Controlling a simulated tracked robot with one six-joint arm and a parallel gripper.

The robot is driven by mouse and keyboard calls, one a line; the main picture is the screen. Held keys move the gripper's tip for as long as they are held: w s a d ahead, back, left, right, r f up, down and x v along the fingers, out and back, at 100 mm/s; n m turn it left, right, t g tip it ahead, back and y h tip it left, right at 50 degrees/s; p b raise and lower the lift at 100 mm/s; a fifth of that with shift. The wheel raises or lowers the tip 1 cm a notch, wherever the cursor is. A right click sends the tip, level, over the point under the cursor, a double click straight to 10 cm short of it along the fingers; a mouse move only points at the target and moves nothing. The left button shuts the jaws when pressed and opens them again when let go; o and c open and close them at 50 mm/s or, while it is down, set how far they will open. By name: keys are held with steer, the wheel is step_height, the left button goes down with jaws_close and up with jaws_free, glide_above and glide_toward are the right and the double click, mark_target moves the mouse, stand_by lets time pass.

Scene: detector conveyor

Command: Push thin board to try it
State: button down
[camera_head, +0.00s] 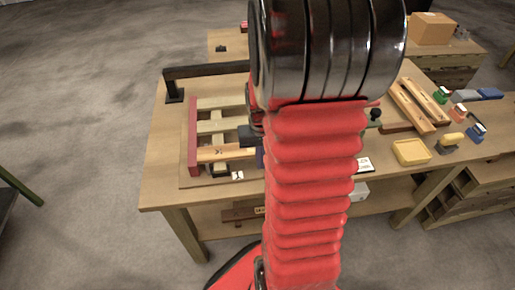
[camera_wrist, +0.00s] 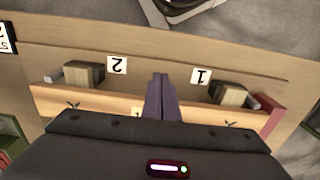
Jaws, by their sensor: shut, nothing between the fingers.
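In the wrist view a long, thin wooden board (camera_wrist: 95,105) with dark marks runs across the picture. My gripper (camera_wrist: 160,79) is shut and empty. Its fingers overlap the middle of the board in the picture, with the tips past its far edge; I cannot tell whether they touch it. Wooden blocks with metal pins stand beyond the board at the left (camera_wrist: 83,75) and right (camera_wrist: 229,94), near upside-down labels 2 (camera_wrist: 117,65) and 1 (camera_wrist: 201,76). In the head view a marked board (camera_head: 220,153) shows left of my arm, which hides its right part.
In the head view a red rail (camera_head: 192,136) borders the fixture's left side, and pale slats (camera_head: 217,103) lie behind the board. A dark bar (camera_head: 208,70) stands at the back. A yellow tray (camera_head: 412,152) and several tools occupy the bench's right side.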

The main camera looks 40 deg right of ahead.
steer(key=shift+w+d+r, duration=0.1)
steer(key=shift+w+d, duration=0.45)
steer(key=shift+w, duration=0.3)
stand_by(2.4)
steer(key=shift+s, duration=0.1)
steer(key=shift+s+a, duration=0.8)
steer(key=shift+s, duration=0.25)
step_height(320, 180, up, 10)
stand_by(1.2)
stand_by(0.4)
